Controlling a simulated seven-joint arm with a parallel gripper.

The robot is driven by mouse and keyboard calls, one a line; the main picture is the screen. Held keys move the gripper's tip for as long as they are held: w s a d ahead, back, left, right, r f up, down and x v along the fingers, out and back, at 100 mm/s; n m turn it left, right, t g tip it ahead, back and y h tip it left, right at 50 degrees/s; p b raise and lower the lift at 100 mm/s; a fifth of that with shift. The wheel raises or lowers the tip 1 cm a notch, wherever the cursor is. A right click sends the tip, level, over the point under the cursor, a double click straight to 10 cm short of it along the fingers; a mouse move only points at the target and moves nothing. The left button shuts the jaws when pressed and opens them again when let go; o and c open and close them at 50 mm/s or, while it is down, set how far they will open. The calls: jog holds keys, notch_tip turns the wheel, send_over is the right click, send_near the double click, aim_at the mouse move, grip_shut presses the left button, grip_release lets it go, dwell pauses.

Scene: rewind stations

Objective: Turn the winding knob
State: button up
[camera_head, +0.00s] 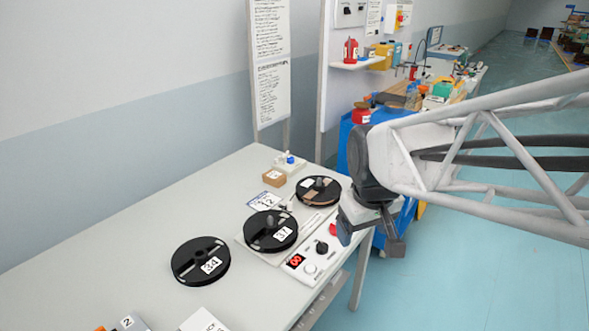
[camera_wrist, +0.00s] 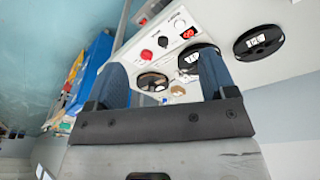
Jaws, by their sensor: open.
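A white control panel (camera_head: 294,273) lies along the table's front edge. It carries a red lit display (camera_head: 295,260), a pale knob (camera_head: 310,268), a black knob (camera_head: 322,247) and a red button (camera_head: 333,230). Labels are too small to read, so I cannot tell by name which is the winding knob. The wrist view also shows the black knob (camera_wrist: 163,41), pale knob (camera_wrist: 180,25) and red button (camera_wrist: 146,54) beyond the fingers. My gripper (camera_head: 371,238) is open and empty, right of the panel, apart from both knobs. Its fingers (camera_wrist: 164,82) are spread wide.
A black reel marked 37 (camera_head: 270,231) and a reel with brownish winding (camera_head: 318,191) stand behind the panel. Another reel, marked 34 (camera_head: 200,262), lies left. A small cardboard box (camera_head: 274,178) is at the back. The table's left part (camera_head: 90,262) is largely clear.

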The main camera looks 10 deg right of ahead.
jog(key=w+d+f+n, duration=0.1)
jog(key=w+f+n, duration=0.2)
jog(key=w+f, duration=0.3)
jog(key=w+d+f+n+g, duration=0.1)
jog(key=w+f, duration=0.6)
jog(key=w, duration=0.8)
jog(key=w+d+f+n+g, duration=0.1)
jog(key=w+f+n, duration=0.4)
jog(key=w, duration=0.5)
jog(key=shift+w+d+f, duration=0.25)
jog(key=shift+d+f, duration=0.65)
jog(key=shift+f, duration=0.25)
jog(key=shift+w+f, duration=0.2)
jog(key=shift+f, duration=0.05)
jog(key=shift+f, duration=0.1)
jog(key=shift+f, duration=3.8)
jog(key=c, duration=0.9)
